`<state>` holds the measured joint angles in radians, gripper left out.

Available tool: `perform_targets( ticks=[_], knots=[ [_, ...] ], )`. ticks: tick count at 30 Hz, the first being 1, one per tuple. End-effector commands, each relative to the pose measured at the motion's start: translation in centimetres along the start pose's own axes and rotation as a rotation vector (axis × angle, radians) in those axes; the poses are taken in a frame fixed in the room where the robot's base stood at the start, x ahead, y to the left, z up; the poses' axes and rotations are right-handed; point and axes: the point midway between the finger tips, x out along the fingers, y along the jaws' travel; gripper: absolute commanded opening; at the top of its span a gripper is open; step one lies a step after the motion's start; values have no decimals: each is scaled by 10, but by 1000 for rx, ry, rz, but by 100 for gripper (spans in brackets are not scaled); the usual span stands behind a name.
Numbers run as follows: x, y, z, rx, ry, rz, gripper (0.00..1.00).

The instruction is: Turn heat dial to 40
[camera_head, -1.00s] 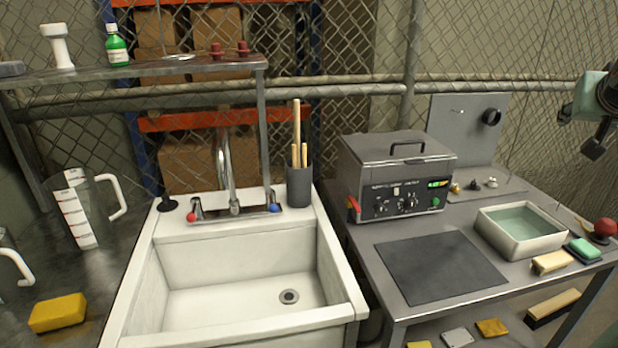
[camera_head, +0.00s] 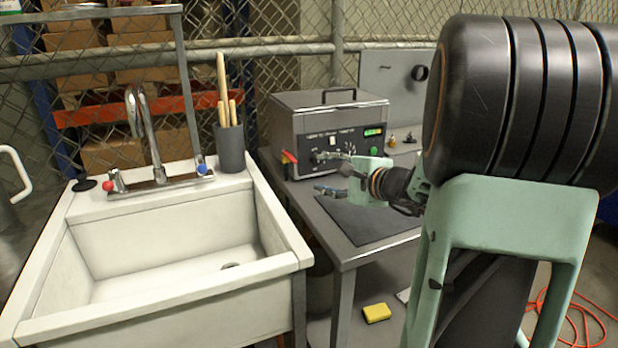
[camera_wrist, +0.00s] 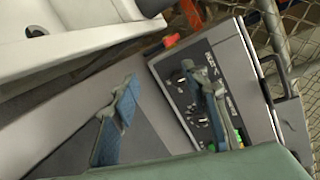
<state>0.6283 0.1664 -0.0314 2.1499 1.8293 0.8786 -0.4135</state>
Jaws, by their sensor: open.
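My gripper (camera_head: 328,174) is open and empty in front of the panel's lower part, hiding some controls. In the wrist view my gripper (camera_wrist: 162,84) has one finger overlapping the panel and the other over the table. Contact with a dial cannot be told.
A white sink (camera_head: 160,300) with a faucet (camera_head: 150,140) and a dark cup of wooden sticks (camera_head: 231,148) is to the left. A dark mat (camera_head: 365,220) lies below my gripper.

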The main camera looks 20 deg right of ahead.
Motion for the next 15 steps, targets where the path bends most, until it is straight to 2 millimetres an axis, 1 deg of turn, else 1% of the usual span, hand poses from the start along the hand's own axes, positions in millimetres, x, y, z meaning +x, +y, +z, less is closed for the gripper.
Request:
perform_targets(
  ticks=[1, 6, 9, 12, 15],
  knots=[
    [8, 14, -6, 83, -4, -50, 41],
    [16, 21, -20, 323, 3, -227, 41],
    [15, 22, -30, 413, 16, -301, 41],
    [14, 22, -38, 468, 28, -347, 41],
    [14, 22, -40, 492, 32, -368, 41]
  ],
)
